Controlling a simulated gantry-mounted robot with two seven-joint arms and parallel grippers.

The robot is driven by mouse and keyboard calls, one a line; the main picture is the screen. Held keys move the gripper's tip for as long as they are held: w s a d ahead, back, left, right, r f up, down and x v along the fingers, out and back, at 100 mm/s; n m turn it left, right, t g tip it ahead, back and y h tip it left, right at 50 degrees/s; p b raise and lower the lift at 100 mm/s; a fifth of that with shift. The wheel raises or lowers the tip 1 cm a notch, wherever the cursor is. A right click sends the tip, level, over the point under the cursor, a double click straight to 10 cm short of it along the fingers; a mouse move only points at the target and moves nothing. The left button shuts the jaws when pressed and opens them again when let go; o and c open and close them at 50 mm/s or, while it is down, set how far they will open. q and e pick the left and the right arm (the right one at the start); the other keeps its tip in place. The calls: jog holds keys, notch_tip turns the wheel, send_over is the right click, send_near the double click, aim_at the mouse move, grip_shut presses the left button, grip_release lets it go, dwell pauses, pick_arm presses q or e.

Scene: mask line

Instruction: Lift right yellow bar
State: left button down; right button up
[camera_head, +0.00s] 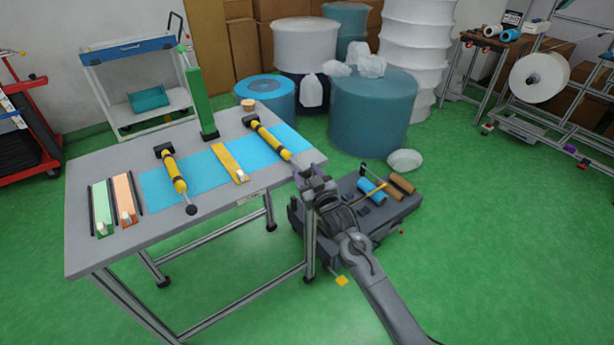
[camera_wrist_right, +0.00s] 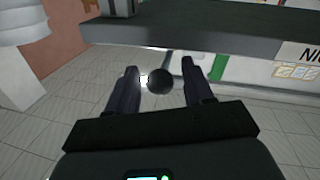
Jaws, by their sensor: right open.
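The right yellow bar (camera_head: 271,139) lies along the right part of the table, with a black block at its far end. Its near end reaches the table's right corner, where my right gripper (camera_head: 309,177) partly hides it. In the right wrist view a black ball (camera_wrist_right: 159,81) shows between the two spread fingers; it looks like the bar's end knob. The fingers are open, with gaps on both sides of the ball. A similar left yellow bar (camera_head: 175,174) with a black end ball lies further left. My left gripper is not in view.
The table (camera_head: 110,247) has a blue mat (camera_head: 205,172), a flat yellow piece (camera_head: 230,163), a green post (camera_head: 201,103) and green and orange strips at left. In the wrist view the dark table edge (camera_wrist_right: 230,45) runs just above the fingers.

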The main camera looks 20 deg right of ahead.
jog(key=shift+c, duration=0.8)
grip_shut()
jog(key=shift+g, duration=0.8)
jog(key=r+p, duration=0.2)
jog(key=p, duration=0.2)
jog(key=r+p, duration=0.3)
jog(key=p, duration=0.2)
jog(key=shift+w+r, duration=0.2)
jog(key=shift+r, duration=0.05)
jog(key=shift+a+r+p, duration=0.1)
jog(key=shift+p, duration=0.35)
jog(key=shift+w, duration=0.1)
jog(key=shift+r, duration=0.1)
jog(key=shift+o, duration=0.8)
grip_release()
